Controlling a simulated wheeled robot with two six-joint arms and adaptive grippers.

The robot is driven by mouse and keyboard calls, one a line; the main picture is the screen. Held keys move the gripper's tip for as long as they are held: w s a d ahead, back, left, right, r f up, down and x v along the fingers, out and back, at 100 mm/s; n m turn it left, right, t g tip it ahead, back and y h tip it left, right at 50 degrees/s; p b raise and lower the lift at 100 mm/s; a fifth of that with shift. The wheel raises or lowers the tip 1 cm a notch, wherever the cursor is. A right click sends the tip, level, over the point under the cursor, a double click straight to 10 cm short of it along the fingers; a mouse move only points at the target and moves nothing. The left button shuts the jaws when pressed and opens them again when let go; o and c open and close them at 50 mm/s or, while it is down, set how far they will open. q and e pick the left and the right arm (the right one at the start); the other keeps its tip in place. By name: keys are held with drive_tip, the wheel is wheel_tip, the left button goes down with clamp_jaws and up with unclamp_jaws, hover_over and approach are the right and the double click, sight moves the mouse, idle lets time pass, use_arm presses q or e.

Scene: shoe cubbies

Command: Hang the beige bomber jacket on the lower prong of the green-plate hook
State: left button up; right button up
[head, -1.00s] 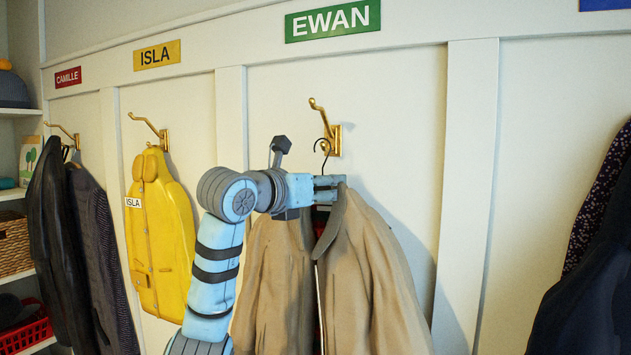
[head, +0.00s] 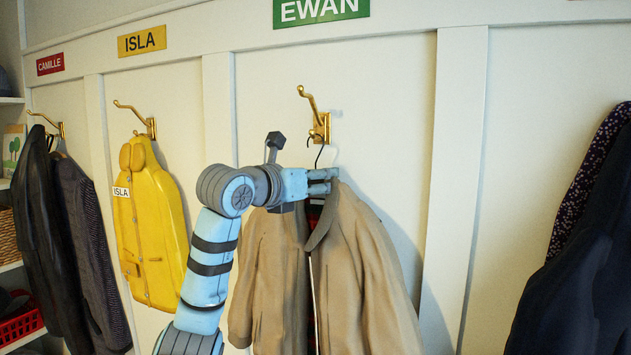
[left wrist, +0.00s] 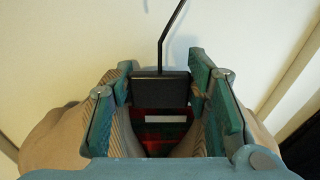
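The beige bomber jacket (head: 355,265) hangs upright on a black hanger (left wrist: 160,88) in front of the wall panel under the green EWAN plate (head: 321,10). My left gripper (head: 328,181) is at the collar, its fingers on both sides of the hanger's black neck block, seemingly shut on it. The hanger's wire hook (head: 320,155) rises to the lower part of the brass wall hook (head: 321,128). I cannot tell whether it rests on the lower prong. The upper prong is bare. A red and green lining shows inside the collar. My right gripper is not in view.
A yellow jacket (head: 155,235) hangs left, below the ISLA plate (head: 142,40). Dark coats (head: 85,250) hang under the CAMILLE plate (head: 50,64). A dark garment (head: 575,270) hangs at the right. Raised white battens (head: 455,180) divide the wall. Shelves stand far left.

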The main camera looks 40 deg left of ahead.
use_arm(q)
drive_tip(key=o, duration=0.4)
drive_tip(key=shift+c, duration=0.2)
drive_tip(key=shift+s, duration=0.1)
